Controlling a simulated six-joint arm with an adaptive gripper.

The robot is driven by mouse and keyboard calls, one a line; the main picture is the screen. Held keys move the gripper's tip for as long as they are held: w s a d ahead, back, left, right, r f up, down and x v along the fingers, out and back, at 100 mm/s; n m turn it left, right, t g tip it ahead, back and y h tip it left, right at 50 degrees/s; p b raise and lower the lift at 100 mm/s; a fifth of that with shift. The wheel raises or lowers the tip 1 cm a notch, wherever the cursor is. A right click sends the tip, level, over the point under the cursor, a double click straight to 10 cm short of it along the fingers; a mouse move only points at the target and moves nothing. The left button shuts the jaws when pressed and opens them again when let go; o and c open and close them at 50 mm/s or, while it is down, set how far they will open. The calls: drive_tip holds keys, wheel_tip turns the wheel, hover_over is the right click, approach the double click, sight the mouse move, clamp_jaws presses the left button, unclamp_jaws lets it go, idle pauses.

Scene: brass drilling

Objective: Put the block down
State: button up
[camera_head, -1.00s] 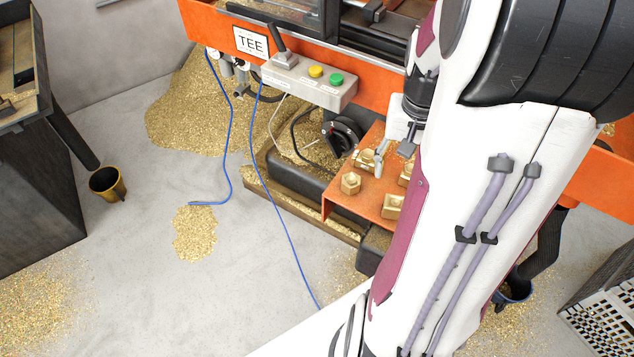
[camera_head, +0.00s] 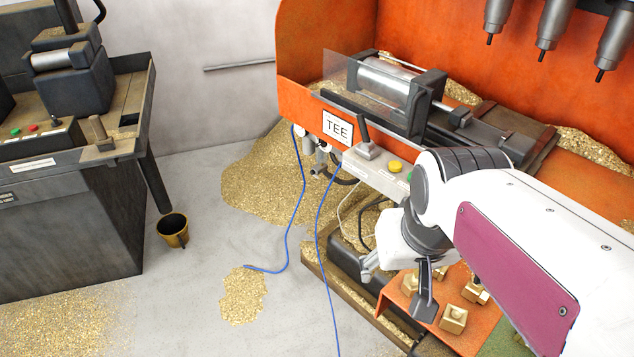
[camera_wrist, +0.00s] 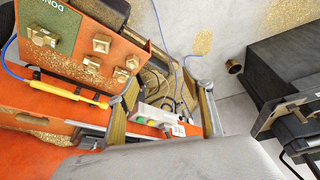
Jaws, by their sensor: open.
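My gripper (camera_head: 397,290) hangs in front of the orange tray (camera_head: 468,344), its two fingers apart. In the wrist view the open gripper (camera_wrist: 165,95) has nothing between its fingers. Several brass blocks stand on the tray, one of them a block (camera_head: 453,318) near its front. In the wrist view a brass block (camera_wrist: 42,37) rests on the green area (camera_wrist: 57,18) marked with letters reading "DON". Other blocks stand on the bare orange part, such as a block (camera_wrist: 101,43) beside the green. My arm hides part of the tray in the head view.
The orange machine (camera_head: 308,100) with a TEE sign (camera_head: 338,127) and a control box (camera_head: 375,172) stands behind the tray. Blue hoses (camera_head: 303,190) hang to the floor.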

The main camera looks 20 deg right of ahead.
drive_tip(key=s+a+r+n+t, duration=0.1)
drive_tip(key=s+a, duration=0.1)
drive_tip(key=a, duration=0.1)
drive_tip(key=s+a+r+n+y, duration=0.1)
drive_tip(key=a, duration=0.2)
drive_tip(key=shift+s+a+r+n+t, duration=0.15)
drive_tip(key=shift+s+r+n+t, duration=0.15)
drive_tip(key=shift+s+n+t, duration=0.1)
drive_tip(key=m+g, duration=0.6)
drive_tip(key=m, duration=1.7)
hover_over(458, 314)
drive_tip(key=s+a, duration=0.1)
drive_tip(key=f, duration=2)
drive_tip(key=shift+s+a+f, duration=0.15)
drive_tip(key=shift+a, duration=0.05)
drive_tip(key=shift+w+d+m, duration=0.45)
drive_tip(key=shift+m, duration=0.45)
drive_tip(key=shift+w+d+m, duration=0.2)
drive_tip(key=shift+m, duration=0.9)
